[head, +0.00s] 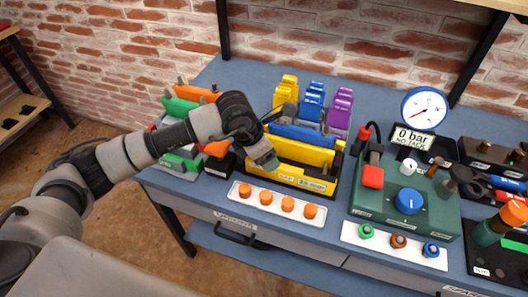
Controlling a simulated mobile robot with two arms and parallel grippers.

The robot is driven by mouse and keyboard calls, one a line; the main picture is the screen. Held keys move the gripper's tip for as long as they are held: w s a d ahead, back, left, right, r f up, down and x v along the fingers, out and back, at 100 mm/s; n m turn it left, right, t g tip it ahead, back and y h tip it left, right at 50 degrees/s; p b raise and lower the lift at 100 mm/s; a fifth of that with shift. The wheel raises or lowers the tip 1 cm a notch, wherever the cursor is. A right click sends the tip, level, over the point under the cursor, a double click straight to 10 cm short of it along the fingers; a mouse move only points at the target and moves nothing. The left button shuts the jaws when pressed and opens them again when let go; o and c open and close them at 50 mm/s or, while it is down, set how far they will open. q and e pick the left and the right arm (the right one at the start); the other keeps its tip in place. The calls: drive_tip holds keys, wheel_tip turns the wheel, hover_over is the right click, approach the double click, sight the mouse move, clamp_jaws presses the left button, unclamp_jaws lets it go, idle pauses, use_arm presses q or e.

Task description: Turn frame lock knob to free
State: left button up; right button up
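A round blue knob (408,201) with a white pointer line sits on top of the green control box (442,209). An orange-topped green knob (512,214) stands on a black base at the right edge. I cannot read which one is labelled as the frame lock. My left gripper (278,138) is over the black and yellow rack at the table's middle, well left of both knobs. Its two fingers are spread apart and nothing shows between them. My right gripper is not in view.
A pressure gauge (424,107) stands above a display (408,141) reading 0 bar, NO JACK. A red block (373,177) and a small white knob (408,166) are on the green box. Racks of coloured clamps and a white strip of orange knobs (277,204) fill the left and middle.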

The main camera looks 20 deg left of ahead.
use_arm(q)
drive_tip(key=b+v, duration=0.1)
drive_tip(key=v, duration=0.9)
drive_tip(key=shift+r, duration=0.4)
drive_tip(key=shift+s, duration=0.1)
